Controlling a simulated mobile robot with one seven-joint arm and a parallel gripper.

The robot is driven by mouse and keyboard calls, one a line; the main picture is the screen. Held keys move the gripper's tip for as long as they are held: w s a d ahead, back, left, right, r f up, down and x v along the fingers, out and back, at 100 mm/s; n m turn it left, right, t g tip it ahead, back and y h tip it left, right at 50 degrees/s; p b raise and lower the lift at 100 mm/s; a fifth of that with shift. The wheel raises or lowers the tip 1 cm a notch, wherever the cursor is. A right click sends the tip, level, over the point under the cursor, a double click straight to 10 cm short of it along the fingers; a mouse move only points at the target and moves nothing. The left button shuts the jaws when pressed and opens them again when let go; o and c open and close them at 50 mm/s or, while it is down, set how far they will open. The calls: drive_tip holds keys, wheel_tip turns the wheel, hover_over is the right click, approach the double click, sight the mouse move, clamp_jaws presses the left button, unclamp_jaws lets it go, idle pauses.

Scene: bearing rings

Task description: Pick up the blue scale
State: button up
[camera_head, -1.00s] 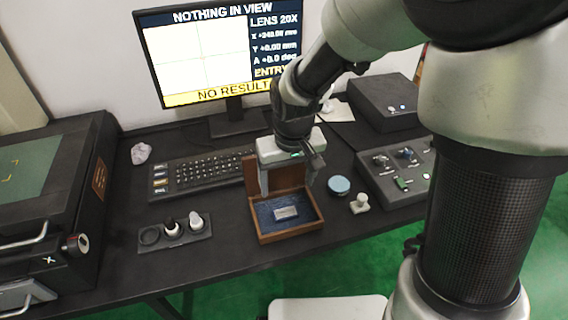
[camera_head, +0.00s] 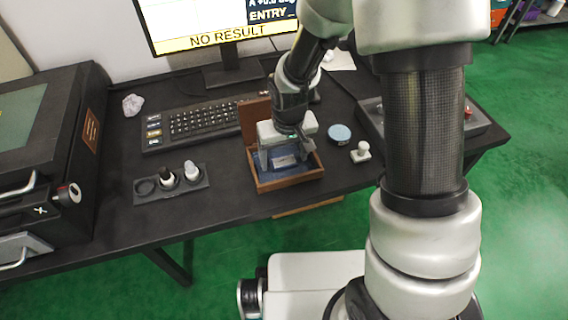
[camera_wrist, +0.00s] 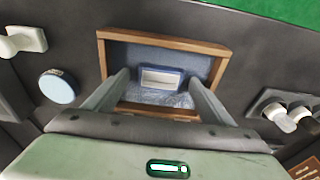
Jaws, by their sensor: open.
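The blue scale (camera_wrist: 160,70) is a small flat plate with a blue frame around a pale middle. It lies in the blue-lined wooden box (camera_wrist: 213,47), which stands with its lid up in the head view (camera_head: 291,182). My gripper (camera_wrist: 158,80) is open above the box, with one finger on either side of the scale and nothing held. In the head view my gripper (camera_head: 284,157) points down over the box and partly hides the scale (camera_head: 285,161). I cannot tell how far above the scale the fingertips are.
A round light-blue disc (camera_head: 340,134) and a small white knobbed piece (camera_head: 361,152) stand right of the box. A dark holder (camera_head: 144,196) with small bottles stands left of it. A keyboard (camera_head: 200,121) and monitor are behind. The table's front edge is close to the box.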

drive_tip(key=c, duration=1.2)
